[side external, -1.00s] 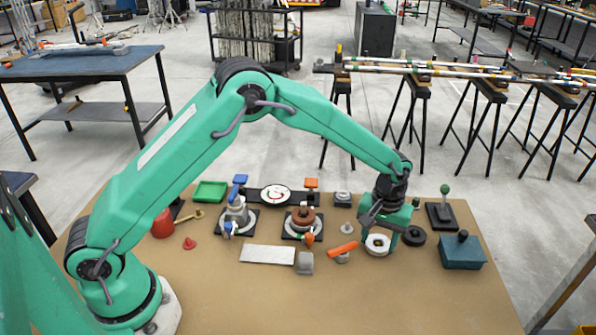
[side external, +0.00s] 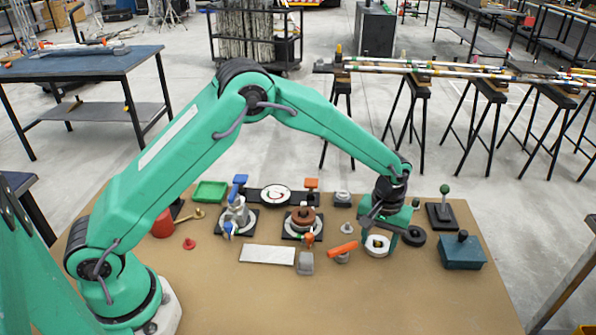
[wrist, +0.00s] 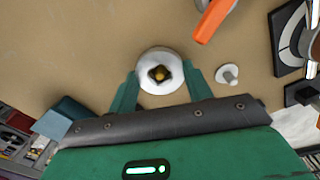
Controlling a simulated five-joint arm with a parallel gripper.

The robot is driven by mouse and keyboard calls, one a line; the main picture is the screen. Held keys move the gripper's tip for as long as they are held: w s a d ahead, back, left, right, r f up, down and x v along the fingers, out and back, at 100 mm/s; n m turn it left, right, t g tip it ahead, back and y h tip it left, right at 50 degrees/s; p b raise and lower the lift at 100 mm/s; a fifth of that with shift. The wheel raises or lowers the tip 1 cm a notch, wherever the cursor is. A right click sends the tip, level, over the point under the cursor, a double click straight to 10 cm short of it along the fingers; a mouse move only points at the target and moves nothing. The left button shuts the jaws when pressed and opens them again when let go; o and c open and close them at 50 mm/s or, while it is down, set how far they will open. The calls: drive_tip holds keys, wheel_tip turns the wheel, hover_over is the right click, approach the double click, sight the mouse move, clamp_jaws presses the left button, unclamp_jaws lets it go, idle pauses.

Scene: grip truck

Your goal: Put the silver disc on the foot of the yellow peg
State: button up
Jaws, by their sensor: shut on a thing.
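The silver disc (side external: 377,251) is a pale ring near the right part of the brown board. In the wrist view the disc (wrist: 160,90) lies between the tips of my gripper (wrist: 162,82), which is shut on its sides. The yellow peg (wrist: 161,73) shows as a small yellow spot inside the disc's dark, diamond-shaped hole. The peg's foot is hidden by the disc. In the side view my gripper (side external: 378,238) points down with the disc low, near the board. I cannot tell whether the disc rests on the foot or is slightly above it.
A dark round disc (side external: 413,236) lies just right of my gripper. An orange piece (side external: 343,248) and a small pale knob (side external: 347,229) are close on the left. A blue box (side external: 463,252) and a green-knobbed lever (side external: 444,190) stand further right. The board's front is clear.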

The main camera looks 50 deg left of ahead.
drive_tip(key=o, duration=1.4)
drive_tip(key=shift+f, duration=0.1)
drive_tip(key=shift+r, duration=0.2)
drive_tip(key=shift+r, duration=3.6)
